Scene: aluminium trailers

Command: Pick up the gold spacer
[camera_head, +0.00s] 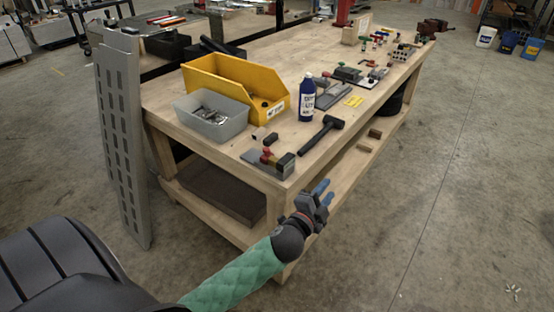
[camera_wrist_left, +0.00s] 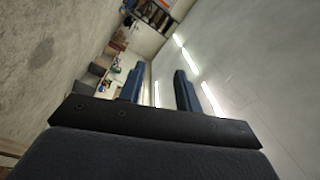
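I cannot make out a gold spacer for certain in either view. Many small parts lie on the wooden workbench (camera_head: 160,95), too small to tell apart. A flat yellow piece (camera_head: 354,101) lies near its right edge; I cannot tell what it is. My left gripper (camera_head: 324,192) is in front of the bench's near corner, off the bench top. Its two blue fingers stand apart with nothing between them, as the left wrist view (camera_wrist_left: 158,78) also shows. My right gripper is not in view.
A yellow bin (camera_head: 215,88), a grey bin (camera_head: 195,122) with metal parts, a blue bottle (camera_head: 307,100), a black mallet (camera_head: 322,134) and a clamp fixture (camera_head: 268,160) crowd the near end. A slotted metal panel (camera_head: 120,140) stands at left.

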